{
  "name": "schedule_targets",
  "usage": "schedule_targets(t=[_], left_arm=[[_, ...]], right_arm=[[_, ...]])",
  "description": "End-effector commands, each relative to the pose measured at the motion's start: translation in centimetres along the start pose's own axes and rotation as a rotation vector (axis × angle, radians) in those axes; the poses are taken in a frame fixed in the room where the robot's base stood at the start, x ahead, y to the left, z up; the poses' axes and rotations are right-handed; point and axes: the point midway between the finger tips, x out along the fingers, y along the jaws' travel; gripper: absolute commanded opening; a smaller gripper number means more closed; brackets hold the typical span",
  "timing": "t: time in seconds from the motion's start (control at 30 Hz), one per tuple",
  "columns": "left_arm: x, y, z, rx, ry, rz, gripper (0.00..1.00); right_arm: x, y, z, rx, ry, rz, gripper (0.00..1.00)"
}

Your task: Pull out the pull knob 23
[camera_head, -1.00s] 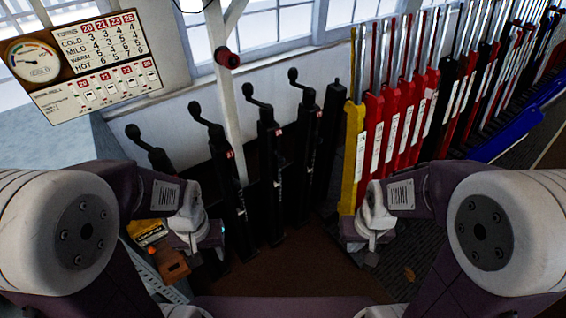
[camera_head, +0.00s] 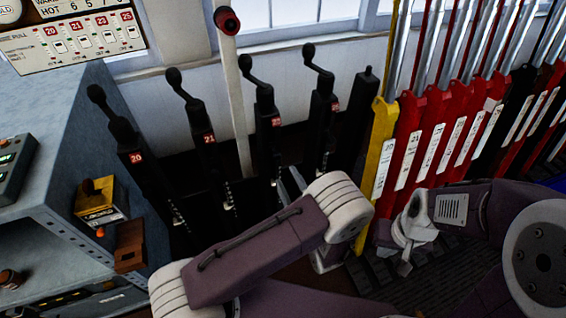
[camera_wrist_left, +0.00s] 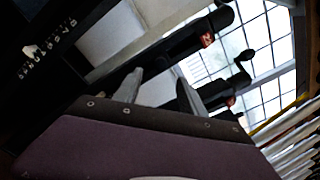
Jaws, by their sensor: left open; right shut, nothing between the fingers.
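A row of black lever posts with bent handles and round knobs stands by the wall. The first two read 20 and 21. The third post's red label is too small to read surely; by the board's order it is pull knob 23 (camera_head: 246,64). My left gripper (camera_head: 289,186) is open and empty, low in front of the third and fourth posts, below the knobs, partly hidden by my wrist. In the left wrist view its two fingers (camera_wrist_left: 158,92) stand apart, with black posts beyond them.
The fourth post (camera_head: 322,105) stands close to the right of the third. A white lever (camera_head: 235,100) with a red knob rises behind them. Yellow (camera_head: 380,150) and red levers (camera_head: 430,130) crowd the right. A grey cabinet (camera_head: 60,120) is at the left.

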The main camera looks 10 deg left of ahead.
Motion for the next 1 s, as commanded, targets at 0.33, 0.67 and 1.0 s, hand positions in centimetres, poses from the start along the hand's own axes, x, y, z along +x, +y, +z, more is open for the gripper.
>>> schedule_targets(t=[0.33, 0.67, 1.0], left_arm=[[4.8, 0.1, 0.4, -0.003, -0.008, 0.009, 0.48], [9.1, 0.0, 0.3, -0.002, -0.004, 0.006, 0.48], [9.2, 0.0, 0.3, -0.001, -0.003, 0.005, 0.2]], right_arm=[[-0.1, 0.0, 0.0, 0.0, 0.001, 0.0, 0.0], [0.0, 0.0, 0.0, 0.0, 0.0, 0.0, 0.0], [0.0, 0.0, 0.0, 0.0, 0.0, 0.0, 0.0]])
